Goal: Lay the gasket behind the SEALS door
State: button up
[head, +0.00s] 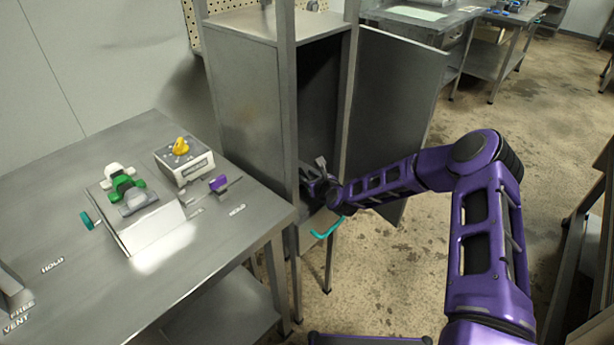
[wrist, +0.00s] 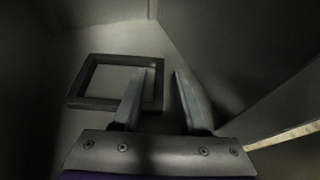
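The gasket is a dark square frame (wrist: 85,103) lying flat on the floor of the cabinet compartment in the wrist view. My gripper (wrist: 163,72) is open, its two fingers apart. The left finger overlaps the frame's opening, and the frame's right bar shows between the fingers, apart from the right finger. In the head view my gripper (head: 320,166) reaches into the tall grey cabinet (head: 252,100), and the gasket is hidden there. The cabinet's door (head: 393,105) stands wide open to the right. No SEALS label is readable.
A steel bench (head: 75,210) on the left carries a box with green and white knobs (head: 135,205) and a yellow-knobbed box (head: 184,163). A teal handle (head: 328,230) shows below my gripper. The floor (head: 400,270) right of the bench is mostly clear.

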jog(key=p+v, duration=0.1)
jog(key=v, duration=1.1)
dwell(0.5)
